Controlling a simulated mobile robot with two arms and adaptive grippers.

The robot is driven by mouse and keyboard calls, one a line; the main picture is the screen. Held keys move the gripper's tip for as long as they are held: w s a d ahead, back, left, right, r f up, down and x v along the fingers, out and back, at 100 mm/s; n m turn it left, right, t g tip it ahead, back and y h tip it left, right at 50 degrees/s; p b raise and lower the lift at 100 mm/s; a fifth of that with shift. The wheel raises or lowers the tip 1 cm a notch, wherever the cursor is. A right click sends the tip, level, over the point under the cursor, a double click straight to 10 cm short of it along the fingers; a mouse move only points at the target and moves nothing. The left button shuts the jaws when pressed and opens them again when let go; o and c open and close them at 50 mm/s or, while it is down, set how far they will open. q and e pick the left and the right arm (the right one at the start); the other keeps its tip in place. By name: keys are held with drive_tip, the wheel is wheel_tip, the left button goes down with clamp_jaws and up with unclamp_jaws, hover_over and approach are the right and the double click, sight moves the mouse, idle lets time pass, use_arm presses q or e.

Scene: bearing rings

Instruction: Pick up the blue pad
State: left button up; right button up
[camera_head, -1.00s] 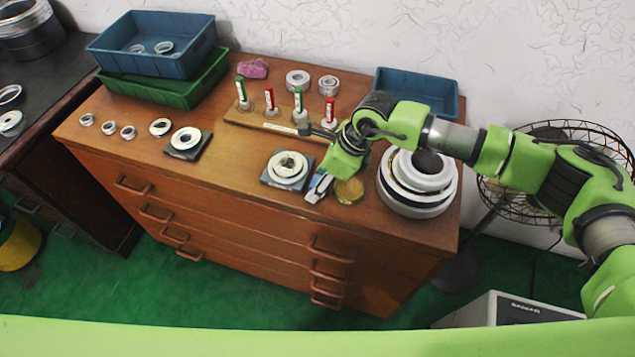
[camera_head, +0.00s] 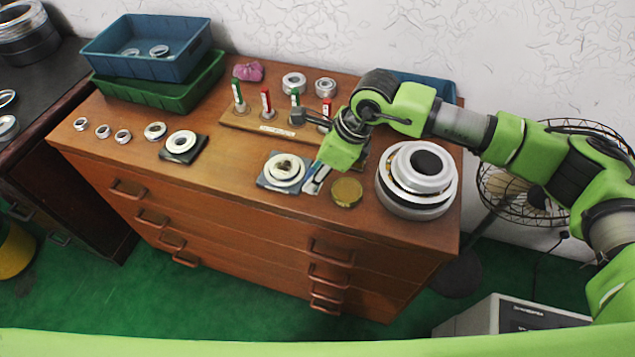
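A blue-grey square pad (camera_head: 264,184) lies on the cabinet top under a stack of pale rings (camera_head: 284,168). Only its edges and corners show. My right gripper (camera_head: 315,184) points down just right of this pad, by its right edge. Pale and blue strips show at its fingertips. I cannot tell whether they are fingers or a held thing, nor whether they touch the pad. A darker square pad (camera_head: 196,156) under another ring lies further left. My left gripper is not in view.
A gold disc (camera_head: 347,192) and a large ring stack (camera_head: 414,205) sit right of my gripper. A wooden peg board (camera_head: 240,120) with red and green markers stands behind. Blue (camera_head: 105,56) and green (camera_head: 160,92) bins are at the back left. The cabinet's front strip is clear.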

drive_tip(key=s+a+r+b, duration=0.3)
drive_tip(key=s+a+r, duration=0.2)
drive_tip(key=s+r, duration=0.4)
drive_tip(key=s, duration=0.3)
drive_tip(key=shift+b, duration=0.3)
drive_tip(key=shift+s+f, duration=0.1)
